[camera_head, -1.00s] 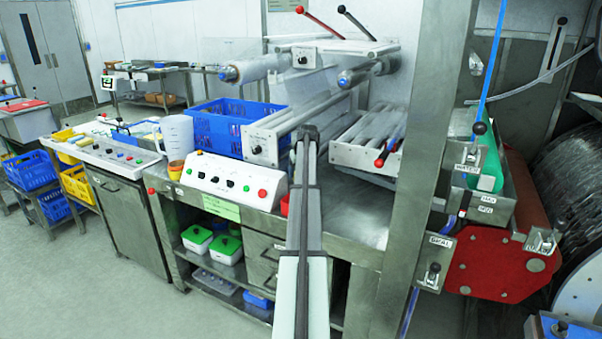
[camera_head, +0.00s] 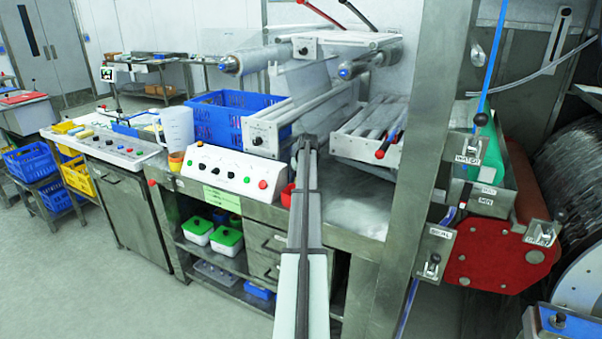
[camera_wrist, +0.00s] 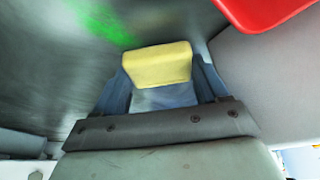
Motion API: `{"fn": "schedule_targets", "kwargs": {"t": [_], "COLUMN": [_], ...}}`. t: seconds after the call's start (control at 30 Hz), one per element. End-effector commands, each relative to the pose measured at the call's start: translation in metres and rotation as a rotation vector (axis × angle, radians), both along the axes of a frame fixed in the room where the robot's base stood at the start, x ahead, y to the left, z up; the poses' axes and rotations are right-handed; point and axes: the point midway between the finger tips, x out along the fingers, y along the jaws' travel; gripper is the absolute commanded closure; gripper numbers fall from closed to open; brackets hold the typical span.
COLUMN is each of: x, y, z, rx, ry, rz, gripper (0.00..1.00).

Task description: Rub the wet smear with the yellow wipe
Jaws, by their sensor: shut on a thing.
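The yellow wipe (camera_wrist: 157,62) shows in the wrist view between the two fingers of my gripper (camera_wrist: 160,82), which is shut on it. A grey metal surface (camera_wrist: 50,60) lies beyond the wipe. A blurred green streak (camera_wrist: 103,22) shows on it, up and left of the wipe; I cannot tell whether it is a smear or a reflection. I cannot tell whether the wipe touches the metal. In the head view my arm hides the gripper's fingers and the wipe. A pale, glossy patch (camera_head: 368,222) shows on the steel worktop (camera_head: 345,238) right of my arm; I cannot tell if it is wet.
A red object (camera_wrist: 262,12) is close at the upper right in the wrist view. In the head view, a white control panel (camera_head: 232,172) and a blue crate (camera_head: 215,122) stand left of my arm. A steel post (camera_head: 432,130) and a roller rack (camera_head: 370,135) are at the right.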

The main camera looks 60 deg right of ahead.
Motion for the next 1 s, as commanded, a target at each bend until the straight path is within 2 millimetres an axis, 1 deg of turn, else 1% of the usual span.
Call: {"fn": "schedule_targets", "kwargs": {"t": [0.03, 0.07, 0.1, 0.2, 1.0], "x": [0.000, 0.000, -0.006, -0.016, -0.088], "y": [0.001, 0.001, 0.000, 0.000, 0.001], "z": [-0.010, -0.015, -0.011, -0.013, -0.013], "rx": [0.002, 0.002, 0.000, 0.000, 0.001], "ry": [0.001, 0.001, 0.000, 0.000, 0.000], "rz": [0.000, 0.000, -0.001, -0.002, -0.001], "gripper": [0.51, 0.51, 0.54, 0.55, 0.55]}}
